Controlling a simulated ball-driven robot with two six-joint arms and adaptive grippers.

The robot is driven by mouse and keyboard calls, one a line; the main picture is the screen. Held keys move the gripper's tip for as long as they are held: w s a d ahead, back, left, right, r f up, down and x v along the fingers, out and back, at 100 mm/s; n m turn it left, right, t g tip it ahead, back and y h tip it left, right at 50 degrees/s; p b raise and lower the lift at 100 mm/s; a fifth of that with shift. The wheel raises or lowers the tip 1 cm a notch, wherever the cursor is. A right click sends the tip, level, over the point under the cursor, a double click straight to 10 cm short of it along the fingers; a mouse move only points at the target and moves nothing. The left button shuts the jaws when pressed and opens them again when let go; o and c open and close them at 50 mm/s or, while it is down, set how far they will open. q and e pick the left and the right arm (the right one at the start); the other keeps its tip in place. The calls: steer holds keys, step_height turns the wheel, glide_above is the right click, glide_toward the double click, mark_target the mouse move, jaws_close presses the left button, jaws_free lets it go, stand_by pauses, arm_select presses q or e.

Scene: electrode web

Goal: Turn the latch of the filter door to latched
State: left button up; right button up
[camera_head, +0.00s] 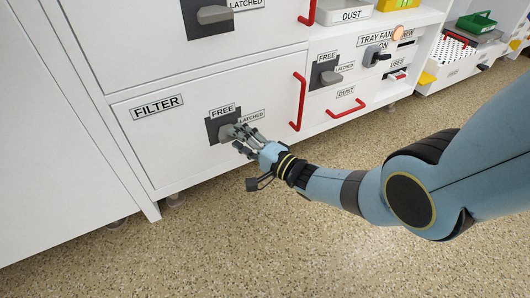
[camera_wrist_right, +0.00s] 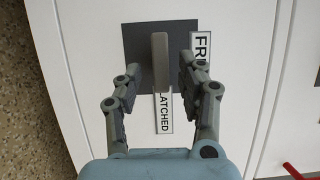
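The filter door (camera_head: 165,135) is a white panel labelled FILTER. Its latch is a grey lever (camera_head: 228,132) on a dark square plate (camera_head: 213,125), with FREE above it and LATCHED to its right. In the right wrist view the lever (camera_wrist_right: 160,60) runs from the plate toward the LATCHED label (camera_wrist_right: 164,115). My right gripper (camera_head: 243,136) is at the latch. In its wrist view the fingers (camera_wrist_right: 159,68) are open, one on each side of the lever, with visible gaps. My left gripper is not in view.
Red bar handles (camera_head: 298,102) stand out from the doors, one just right of the latch. A similar latch (camera_head: 330,77) is on the DUST door. The speckled floor (camera_head: 230,240) in front is clear. Shelves with bins (camera_head: 450,65) stand at the upper right.

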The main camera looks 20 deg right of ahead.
steer(key=v, duration=0.9)
steer(key=shift+s, duration=0.4)
steer(key=shift+d, duration=0.15)
